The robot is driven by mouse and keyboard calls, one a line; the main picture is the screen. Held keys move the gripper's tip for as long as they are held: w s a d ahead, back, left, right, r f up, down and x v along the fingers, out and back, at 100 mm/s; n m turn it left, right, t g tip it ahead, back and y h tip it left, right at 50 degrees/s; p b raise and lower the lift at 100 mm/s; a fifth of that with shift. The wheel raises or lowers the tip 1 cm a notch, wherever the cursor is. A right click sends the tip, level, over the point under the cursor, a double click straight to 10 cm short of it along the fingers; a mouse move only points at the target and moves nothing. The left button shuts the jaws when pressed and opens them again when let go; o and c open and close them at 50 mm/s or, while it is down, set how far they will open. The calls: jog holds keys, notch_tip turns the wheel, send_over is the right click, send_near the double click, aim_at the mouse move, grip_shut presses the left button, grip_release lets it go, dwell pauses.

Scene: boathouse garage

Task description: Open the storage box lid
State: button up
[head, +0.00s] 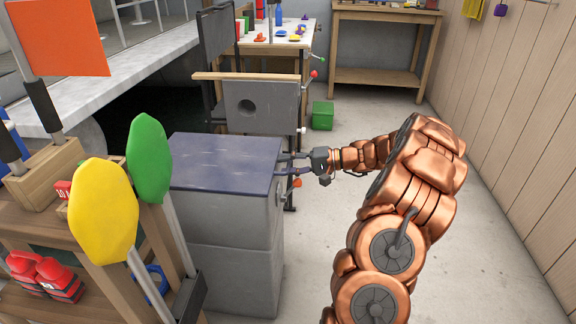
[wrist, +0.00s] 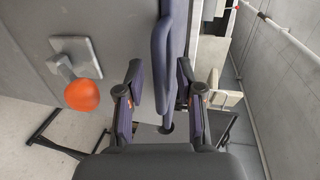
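The storage box (head: 240,270) is a grey box with a dark blue lid (head: 222,160), which lies flat and closed on top. My gripper (head: 285,163) is at the lid's right edge in the head view. In the wrist view my gripper (wrist: 161,98) is open, its two dark fingers spread on either side of a dark blue lip or handle (wrist: 163,60) at the lid's edge. I see gaps between the fingers and it. An orange ball knob (wrist: 82,95) on a grey plate sits on the box's side; it also shows in the head view (head: 297,183).
A wooden rack with yellow (head: 103,210) and green (head: 148,160) paddles stands close on the left. A grey panel with a round hole (head: 262,106) stands behind the box. A green bin (head: 322,116) is on the floor beyond. The floor at right is clear up to the plank wall (head: 515,110).

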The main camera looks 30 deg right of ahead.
grip_shut()
dwell(0.5)
